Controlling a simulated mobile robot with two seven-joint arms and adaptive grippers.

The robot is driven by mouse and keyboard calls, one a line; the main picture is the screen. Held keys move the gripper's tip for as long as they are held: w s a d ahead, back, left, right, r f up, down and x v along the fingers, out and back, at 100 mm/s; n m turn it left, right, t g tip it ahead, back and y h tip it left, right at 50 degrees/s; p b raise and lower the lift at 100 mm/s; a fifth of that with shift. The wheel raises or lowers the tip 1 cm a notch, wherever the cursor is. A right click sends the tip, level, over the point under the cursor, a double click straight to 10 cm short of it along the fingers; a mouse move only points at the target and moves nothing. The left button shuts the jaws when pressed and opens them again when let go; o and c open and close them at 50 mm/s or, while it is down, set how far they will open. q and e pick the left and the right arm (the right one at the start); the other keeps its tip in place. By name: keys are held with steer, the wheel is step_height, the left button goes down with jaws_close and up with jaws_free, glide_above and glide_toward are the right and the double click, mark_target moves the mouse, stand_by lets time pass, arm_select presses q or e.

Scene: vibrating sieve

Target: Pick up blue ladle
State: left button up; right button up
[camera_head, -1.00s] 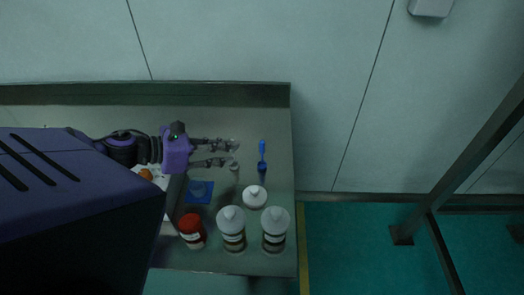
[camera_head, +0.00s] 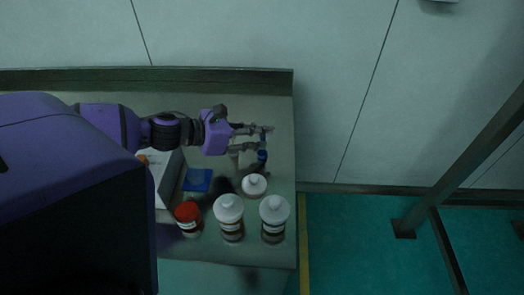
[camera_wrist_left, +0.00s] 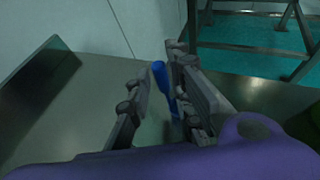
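The blue ladle (camera_head: 262,156) lies on the table near its right end. My left gripper (camera_head: 267,138) reaches over it from the left in the head view and hides part of its handle. In the left wrist view, the ladle's blue handle (camera_wrist_left: 160,75) shows between the two fingers of my left gripper (camera_wrist_left: 155,76), closer to the right finger. The fingers are apart, and I cannot tell whether the right one touches the handle. My right gripper is not in view.
A white-lidded jar (camera_head: 254,184) stands just below the ladle. Two white-capped bottles (camera_head: 229,218) (camera_head: 273,219) and a red-capped bottle (camera_head: 188,219) stand along the front. The table (camera_head: 282,115) has a raised back edge (camera_head: 200,82).

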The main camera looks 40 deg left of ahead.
arm_select(q)
steer(key=shift+x, duration=0.85)
jaws_close()
steer(key=shift+f, duration=0.1)
